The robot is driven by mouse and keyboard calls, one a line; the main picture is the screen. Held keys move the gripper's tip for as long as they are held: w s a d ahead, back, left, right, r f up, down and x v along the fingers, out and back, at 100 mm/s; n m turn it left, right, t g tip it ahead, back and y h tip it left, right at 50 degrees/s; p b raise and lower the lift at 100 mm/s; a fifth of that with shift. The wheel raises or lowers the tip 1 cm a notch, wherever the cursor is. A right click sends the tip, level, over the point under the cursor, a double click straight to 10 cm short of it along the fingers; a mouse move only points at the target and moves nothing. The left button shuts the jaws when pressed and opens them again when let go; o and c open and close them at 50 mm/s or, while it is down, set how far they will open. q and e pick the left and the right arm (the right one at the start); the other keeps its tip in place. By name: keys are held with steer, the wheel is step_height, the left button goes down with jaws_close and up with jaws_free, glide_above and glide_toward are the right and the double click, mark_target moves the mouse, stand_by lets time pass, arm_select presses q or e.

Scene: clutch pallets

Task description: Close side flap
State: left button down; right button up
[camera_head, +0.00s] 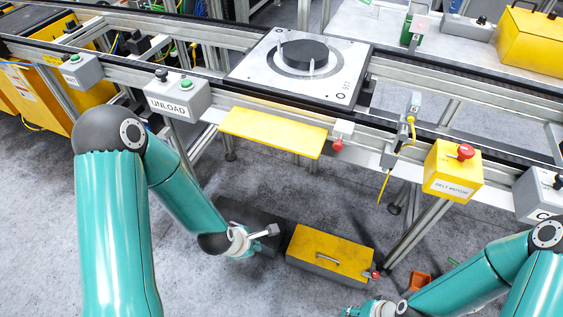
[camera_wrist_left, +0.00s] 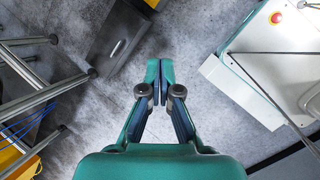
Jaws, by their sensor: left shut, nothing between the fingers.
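A flat yellow plate (camera_head: 274,132), which looks like the side flap, sticks out from the front of the conveyor frame below the white pallet (camera_head: 347,90). It looks roughly level. My left gripper (camera_head: 274,231) is below and in front of this plate, apart from it, above the floor. In the left wrist view, its fingers (camera_wrist_left: 160,68) are together with nothing between them, and the plate cannot be made out. My right gripper (camera_head: 362,310) shows only partly at the bottom edge, and its fingers cannot be made out.
A yellow-topped toolbox (camera_head: 331,249) lies on the floor right of my left gripper. The UNLOAD button box (camera_head: 180,97) is left of the plate. A red knob (camera_head: 338,145) and the yellow BELT MOTOR box (camera_head: 453,171) are to its right. Frame legs stand below.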

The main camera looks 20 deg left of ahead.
mark_target(273, 136)
arm_select(q)
steer(key=w+a+r+n+t+b, duration=0.2)
steer(key=w+r+n+t+b, duration=0.1)
steer(key=w+n+b, duration=0.3)
steer(key=w+d+r+n+t+b, duration=0.1)
steer(key=w+r+n+t+b, duration=0.1)
steer(key=r+n+t+b, duration=0.3)
steer(key=w+d+r+t+b, duration=0.1)
steer(key=w+r+t+b, duration=0.1)
steer(key=r+b, duration=0.55)
steer(key=a+x, duration=0.1)
steer(key=x, duration=0.9)
steer(key=shift+y, duration=0.3)
step_height(273, 136, up, 4)
steer(key=p, duration=0.2)
steer(key=shift+d+p, duration=0.15)
steer(key=shift+p, duration=0.15)
